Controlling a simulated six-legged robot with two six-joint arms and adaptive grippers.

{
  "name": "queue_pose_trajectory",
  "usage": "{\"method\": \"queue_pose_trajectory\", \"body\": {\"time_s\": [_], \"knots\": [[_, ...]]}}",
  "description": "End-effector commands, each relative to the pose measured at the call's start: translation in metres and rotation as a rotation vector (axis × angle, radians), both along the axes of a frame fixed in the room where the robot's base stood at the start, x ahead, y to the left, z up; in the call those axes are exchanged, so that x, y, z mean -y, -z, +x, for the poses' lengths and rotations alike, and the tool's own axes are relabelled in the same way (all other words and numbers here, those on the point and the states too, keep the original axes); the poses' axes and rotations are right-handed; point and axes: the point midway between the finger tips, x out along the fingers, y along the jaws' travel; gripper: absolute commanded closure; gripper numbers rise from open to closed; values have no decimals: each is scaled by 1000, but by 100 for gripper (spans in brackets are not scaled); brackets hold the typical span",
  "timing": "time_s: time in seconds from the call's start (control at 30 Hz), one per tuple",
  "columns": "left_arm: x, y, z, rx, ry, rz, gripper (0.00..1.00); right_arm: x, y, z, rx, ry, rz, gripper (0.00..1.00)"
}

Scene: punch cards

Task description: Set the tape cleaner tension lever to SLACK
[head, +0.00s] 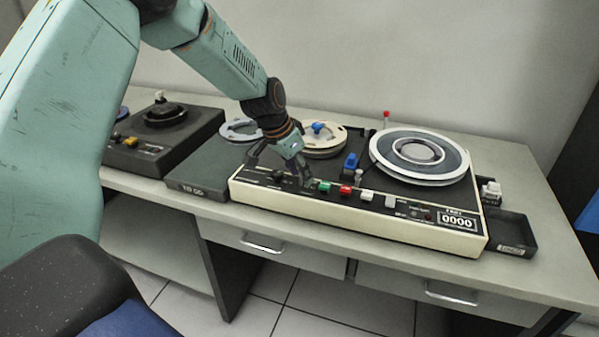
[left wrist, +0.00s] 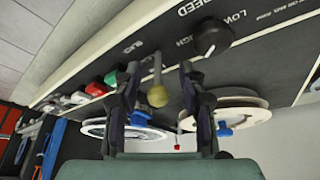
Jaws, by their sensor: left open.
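The tape cleaner (head: 360,212) is a cream-edged machine with a black top on the table. In the left wrist view, a short lever (left wrist: 157,93) with an olive ball knob stands on its panel. Small lettering lies near its base, and I cannot read its setting surely. My left gripper (head: 304,182) is low over the machine's front panel, left of the green button. In the left wrist view the gripper (left wrist: 159,70) is open, with one finger on each side of the lever; I cannot tell whether either touches it. In the head view the gripper hides the lever. My right gripper is not in view.
Green (head: 325,187), red (head: 346,191) and white (head: 367,196) buttons line the front. A black speed knob (left wrist: 212,38) is beside the lever. Reels (head: 420,155) stand behind. An empty dark tray (head: 512,235) is at right, another machine (head: 165,138) at left.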

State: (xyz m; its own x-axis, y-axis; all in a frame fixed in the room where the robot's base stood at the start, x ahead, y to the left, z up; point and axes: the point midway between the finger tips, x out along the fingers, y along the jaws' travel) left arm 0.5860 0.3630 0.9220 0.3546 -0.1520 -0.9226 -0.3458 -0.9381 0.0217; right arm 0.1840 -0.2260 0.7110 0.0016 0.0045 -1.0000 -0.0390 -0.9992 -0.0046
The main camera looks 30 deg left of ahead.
Motion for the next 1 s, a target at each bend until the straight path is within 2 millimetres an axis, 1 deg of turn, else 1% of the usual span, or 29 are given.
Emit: {"method": "queue_pose_trajectory", "body": {"time_s": [0.17,0.67,1.0], "knots": [[1,0,1,0,1,0,59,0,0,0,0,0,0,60],[0,-1,1,1,0,1,100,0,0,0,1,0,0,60],[0,-2,2,4,-1,2,100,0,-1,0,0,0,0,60]]}}
